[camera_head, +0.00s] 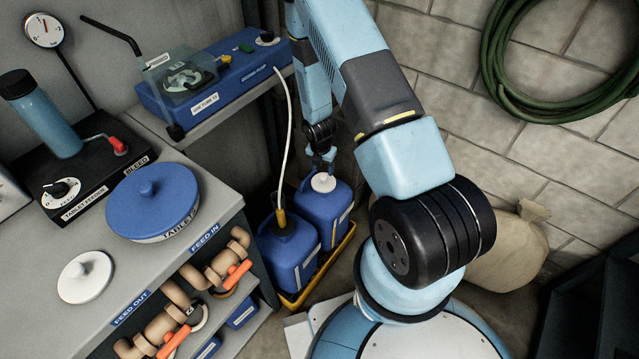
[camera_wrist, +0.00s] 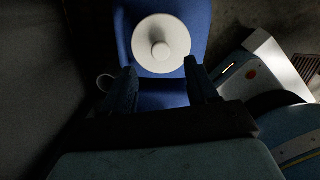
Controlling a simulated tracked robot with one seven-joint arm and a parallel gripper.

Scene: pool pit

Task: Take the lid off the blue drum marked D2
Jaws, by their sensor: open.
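Two blue drums stand in the yellow tray (camera_head: 318,278) on the floor. The rear blue drum (camera_head: 337,207) has a white lid (camera_head: 323,182) with a round knob on top. I cannot read a D2 mark on either drum. My gripper (camera_head: 322,163) is above that white lid, pointing down. In the wrist view my gripper (camera_wrist: 159,68) is open and empty, its fingers at the lower left and right edges of the lid (camera_wrist: 175,57). The lid's knob is just beyond the fingertips, and the lid sits on the blue drum (camera_wrist: 199,22).
The front drum (camera_head: 283,258) has a yellow fitting and a pale hose up to the blue pump unit (camera_head: 215,90). A bench (camera_head: 40,260) with a blue lid (camera_head: 152,200) and a white lid (camera_head: 84,277) stands left. A tan sack (camera_head: 510,250) leans against the wall.

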